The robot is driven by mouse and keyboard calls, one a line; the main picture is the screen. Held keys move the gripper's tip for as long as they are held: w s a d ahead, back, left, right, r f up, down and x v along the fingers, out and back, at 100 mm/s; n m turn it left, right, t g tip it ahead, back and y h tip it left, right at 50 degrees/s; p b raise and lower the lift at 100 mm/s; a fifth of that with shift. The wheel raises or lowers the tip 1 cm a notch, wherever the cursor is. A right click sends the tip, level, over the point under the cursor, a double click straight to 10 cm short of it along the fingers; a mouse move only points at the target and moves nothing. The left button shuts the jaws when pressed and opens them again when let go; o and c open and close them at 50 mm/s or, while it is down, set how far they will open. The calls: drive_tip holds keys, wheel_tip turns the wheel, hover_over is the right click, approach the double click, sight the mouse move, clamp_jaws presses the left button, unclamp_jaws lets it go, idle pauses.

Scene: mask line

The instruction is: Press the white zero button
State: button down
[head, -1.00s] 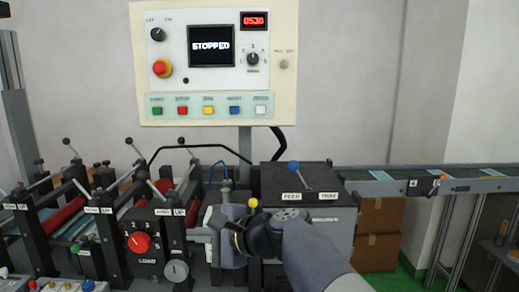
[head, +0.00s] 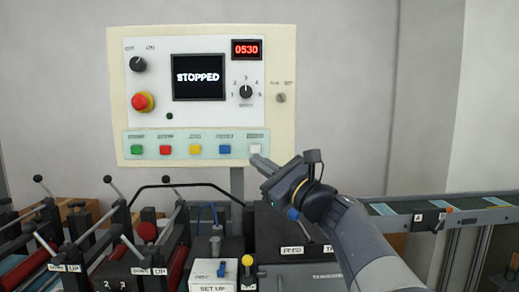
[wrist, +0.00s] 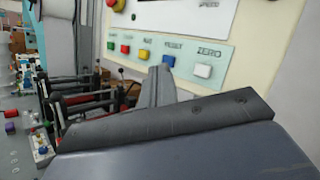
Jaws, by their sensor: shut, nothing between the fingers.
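The white zero button (head: 255,149) is at the right end of a row of coloured buttons on the control panel (head: 285,110). In the wrist view the white button (wrist: 203,70) shows under the label ZERO. My gripper (head: 257,162) is shut and empty. Its fingertips are just below the white button in the head view. In the wrist view the fingers (wrist: 158,78) point at the panel, left of the white button and below the blue button (wrist: 168,61). I cannot tell whether the tips touch the panel.
Green, red, yellow and blue buttons (head: 225,149) line up left of the white one. The red emergency knob (head: 142,101) and a screen reading STOPPED (head: 198,77) are above. Levers and rollers stand below; a conveyor (head: 470,207) is at the right.

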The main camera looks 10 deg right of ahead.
drive_tip(key=shift+w, duration=0.1)
drive_tip(key=p, duration=0.3)
approach(250, 148)
drive_tip(key=shift+w+a+r, duration=0.35)
drive_tip(key=shift+w+a, duration=0.25)
drive_tip(key=shift+w+a+r, duration=0.3)
drive_tip(key=shift+w+a, duration=0.25)
drive_tip(key=shift+a, duration=0.05)
drive_tip(key=shift+w+a+r, duration=0.35)
drive_tip(key=shift+w+a, duration=0.25)
drive_tip(key=shift+a, duration=0.05)
idle(0.6)
drive_tip(key=shift+w+d, duration=0.1)
drive_tip(key=shift+w, duration=0.35)
drive_tip(key=shift+w+d, duration=0.1)
drive_tip(key=shift+w, duration=0.35)
idle(0.6)
drive_tip(key=shift+s, duration=0.1)
drive_tip(key=shift+s+b, duration=0.45)
drive_tip(key=shift+s, duration=0.3)
drive_tip(key=shift+s, duration=0.1)
